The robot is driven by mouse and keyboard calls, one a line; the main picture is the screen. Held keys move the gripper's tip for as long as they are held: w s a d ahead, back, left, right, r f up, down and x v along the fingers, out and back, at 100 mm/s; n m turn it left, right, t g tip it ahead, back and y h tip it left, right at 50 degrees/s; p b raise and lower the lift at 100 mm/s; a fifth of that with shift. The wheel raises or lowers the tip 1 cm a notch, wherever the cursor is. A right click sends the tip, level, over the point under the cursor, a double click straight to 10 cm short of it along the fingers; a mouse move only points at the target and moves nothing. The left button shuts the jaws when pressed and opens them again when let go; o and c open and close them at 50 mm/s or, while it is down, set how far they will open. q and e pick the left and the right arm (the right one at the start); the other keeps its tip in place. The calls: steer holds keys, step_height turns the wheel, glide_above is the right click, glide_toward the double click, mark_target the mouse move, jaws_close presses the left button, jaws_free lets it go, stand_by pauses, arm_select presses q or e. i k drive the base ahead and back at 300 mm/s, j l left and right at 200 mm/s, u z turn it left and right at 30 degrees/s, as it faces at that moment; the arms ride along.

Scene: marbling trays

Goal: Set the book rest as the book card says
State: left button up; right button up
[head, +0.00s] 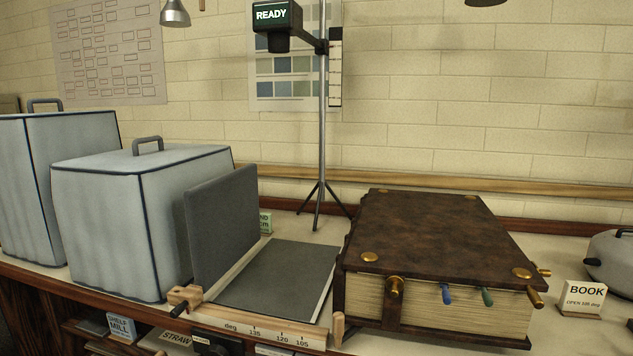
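The book rest stands at the front middle, with a dark grey raised panel (222,225) leaning back slightly from upright and a flat grey panel (280,280). Its wooden front rail (268,331) reads deg, 135, 120 and 105. A wooden knob (184,297) sits at the rail's left end, and a wooden post (338,328) at its right end. Which mark the panel is set to cannot be told. The book card (582,297) stands at the right; its small print seems to read "OPEN 105 deg". A thick brown book (430,232) lies closed beside the rest. Neither gripper is in view.
Two grey covered boxes (143,221) (66,160) with handles crowd the left. A camera stand (321,130) showing READY rises behind the rest. A green card (265,222) is partly hidden behind the raised panel. A grey rounded object (612,258) sits at the right edge.

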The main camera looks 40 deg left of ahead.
mark_target(223, 212)
steer(key=u, duration=2)
steer(key=k, duration=0.05)
